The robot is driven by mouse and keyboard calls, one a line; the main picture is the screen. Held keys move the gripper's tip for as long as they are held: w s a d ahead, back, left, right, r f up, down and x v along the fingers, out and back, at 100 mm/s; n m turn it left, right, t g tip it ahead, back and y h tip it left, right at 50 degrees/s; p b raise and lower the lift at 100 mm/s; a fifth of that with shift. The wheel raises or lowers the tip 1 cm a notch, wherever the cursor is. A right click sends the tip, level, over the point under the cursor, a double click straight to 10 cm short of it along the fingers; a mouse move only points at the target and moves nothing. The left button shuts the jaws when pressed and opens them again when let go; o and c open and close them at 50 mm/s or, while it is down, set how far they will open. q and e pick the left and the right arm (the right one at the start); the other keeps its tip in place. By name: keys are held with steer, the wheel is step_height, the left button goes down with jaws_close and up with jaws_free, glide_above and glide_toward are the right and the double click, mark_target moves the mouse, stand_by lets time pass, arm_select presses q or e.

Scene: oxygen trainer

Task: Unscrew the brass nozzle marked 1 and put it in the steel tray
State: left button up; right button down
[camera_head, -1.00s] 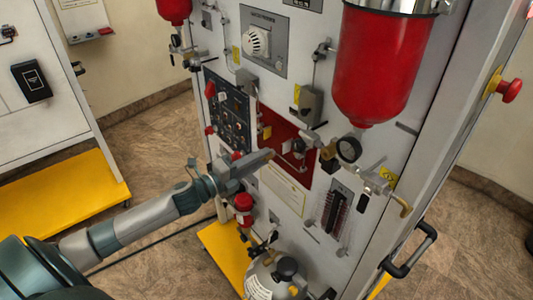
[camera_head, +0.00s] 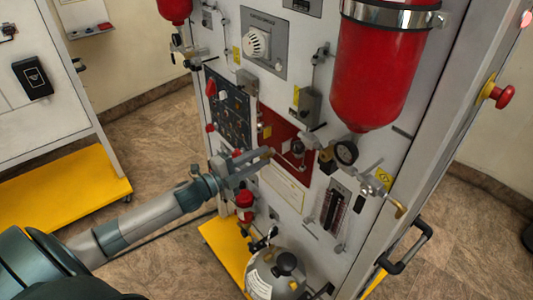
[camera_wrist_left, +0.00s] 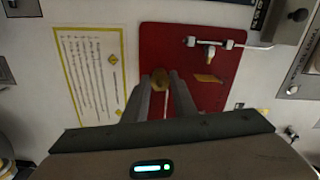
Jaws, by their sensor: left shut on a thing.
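The brass nozzle (camera_wrist_left: 160,78) is on the red panel (camera_wrist_left: 215,98) in the left wrist view, between the tips of my left gripper (camera_wrist_left: 163,84). In the head view, the left gripper (camera_head: 264,157) reaches in from the left to the red panel (camera_head: 294,172), its jaws shut on the nozzle (camera_head: 268,152). The nozzle still appears to be at the panel; whether it is loose from its seat cannot be told. The fingers partly hide it, and no number on it can be read. No steel tray can be made out. My right gripper is out of view.
Right of the red panel, a gauge (camera_head: 345,153) and valves stick out. A red cylinder (camera_head: 378,70) hangs above. A grey cylinder (camera_head: 275,275) stands below. A yellow base (camera_head: 225,250) is at floor level.

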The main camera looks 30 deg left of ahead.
arm_select(q)
steer(key=shift+r+n+p, duration=0.2)
steer(key=shift+n+p, duration=0.65)
steer(key=shift+n, duration=0.65)
steer(key=shift+f, duration=0.2)
